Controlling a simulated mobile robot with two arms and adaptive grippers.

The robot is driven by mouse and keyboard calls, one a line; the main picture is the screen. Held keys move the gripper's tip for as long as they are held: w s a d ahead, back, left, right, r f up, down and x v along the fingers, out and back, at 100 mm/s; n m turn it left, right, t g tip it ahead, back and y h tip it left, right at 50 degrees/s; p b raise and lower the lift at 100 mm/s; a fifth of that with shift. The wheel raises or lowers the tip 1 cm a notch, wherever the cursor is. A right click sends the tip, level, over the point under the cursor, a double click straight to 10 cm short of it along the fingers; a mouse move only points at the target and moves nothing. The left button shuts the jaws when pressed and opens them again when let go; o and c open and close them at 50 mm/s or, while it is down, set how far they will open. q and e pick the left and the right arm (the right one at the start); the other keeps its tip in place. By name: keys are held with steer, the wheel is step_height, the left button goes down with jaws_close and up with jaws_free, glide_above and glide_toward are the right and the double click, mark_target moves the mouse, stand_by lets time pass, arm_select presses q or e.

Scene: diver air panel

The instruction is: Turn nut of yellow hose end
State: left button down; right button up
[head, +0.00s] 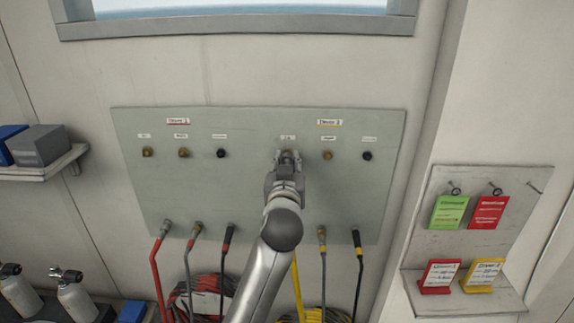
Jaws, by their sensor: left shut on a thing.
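My left gripper (287,161) is at the grey panel (228,130), in front of the first port of the right-hand group. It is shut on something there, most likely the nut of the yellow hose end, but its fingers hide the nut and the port. The yellow hose (297,290) shows below, running down behind my left arm to a yellow coil (334,315). Its upper part is hidden by the arm. My right gripper is not in view.
Brass ports (147,152) and dark ports (367,156) sit free on the panel. Other hose ends (322,233) hang along its lower edge. A board with coloured tags (450,212) is at right, a shelf with boxes (40,146) at left, and cylinders (75,298) stand lower left.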

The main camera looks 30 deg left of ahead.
arm_select(q)
steer(key=m, duration=0.4)
steer(key=m+y, duration=0.1)
steer(key=m, duration=0.3)
steer(key=shift+w+f+m, duration=0.1)
steer(key=shift+m, duration=0.3)
steer(key=m, duration=0.4)
steer(key=shift+f, duration=0.1)
steer(key=shift+f+m+y, duration=0.1)
steer(key=shift+m+y, duration=0.2)
steer(key=shift+m, duration=1.7)
steer(key=c, duration=1.5)
jaws_free()
steer(key=shift+o, duration=1.3)
steer(key=shift+d, duration=0.1)
steer(key=shift+o, duration=0.2)
steer(key=shift+r, duration=0.2)
